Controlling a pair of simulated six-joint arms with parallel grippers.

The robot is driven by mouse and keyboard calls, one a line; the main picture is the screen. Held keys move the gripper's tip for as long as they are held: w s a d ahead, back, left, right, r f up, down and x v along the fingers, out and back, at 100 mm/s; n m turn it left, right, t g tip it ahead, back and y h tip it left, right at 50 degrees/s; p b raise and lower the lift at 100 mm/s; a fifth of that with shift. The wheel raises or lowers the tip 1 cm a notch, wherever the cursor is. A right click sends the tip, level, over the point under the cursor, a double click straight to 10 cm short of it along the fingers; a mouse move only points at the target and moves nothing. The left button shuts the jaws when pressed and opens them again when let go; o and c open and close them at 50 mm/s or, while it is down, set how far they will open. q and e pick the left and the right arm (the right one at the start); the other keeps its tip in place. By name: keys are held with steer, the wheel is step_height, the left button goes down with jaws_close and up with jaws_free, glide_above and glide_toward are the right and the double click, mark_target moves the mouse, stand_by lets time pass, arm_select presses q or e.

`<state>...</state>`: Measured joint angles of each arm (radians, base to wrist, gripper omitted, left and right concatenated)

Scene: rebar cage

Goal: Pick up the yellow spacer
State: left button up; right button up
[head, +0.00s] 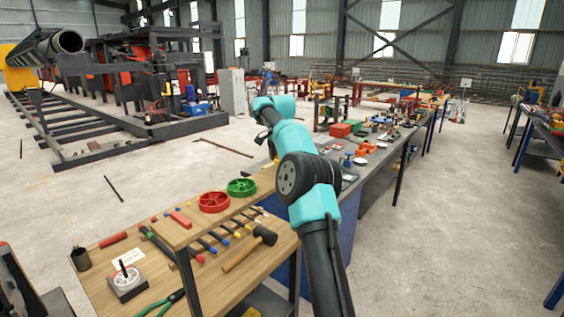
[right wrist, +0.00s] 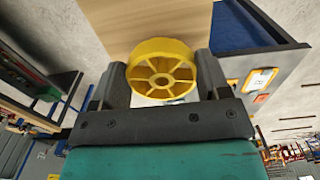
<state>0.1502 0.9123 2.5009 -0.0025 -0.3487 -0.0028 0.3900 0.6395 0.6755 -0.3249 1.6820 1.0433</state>
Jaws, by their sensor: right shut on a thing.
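The yellow spacer (right wrist: 163,49), a spoked wheel-like ring, is held between the two fingers of my right gripper (right wrist: 162,76) in the right wrist view. The fingers touch it on both sides. A red spacer (head: 213,202) and a green spacer (head: 241,187) lie on the raised wooden shelf (head: 172,236). My left gripper is not in view.
A mallet (head: 250,250), several screwdrivers and a dark cup (head: 81,258) sit on the wooden bench at the front left. A long grey bench (head: 375,178) with tools runs back to the right. Open concrete floor lies on the left.

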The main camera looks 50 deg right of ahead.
steer(key=shift+r, duration=0.7)
steer(key=shift+s+a, duration=0.2)
steer(key=shift+a, duration=0.1)
steer(key=s+a+r, duration=0.1)
steer(key=s+a, duration=0.9)
steer(key=a, duration=0.1)
steer(key=shift+s+a+r, duration=0.15)
steer(key=shift+a+r, duration=0.05)
stand_by(0.4)
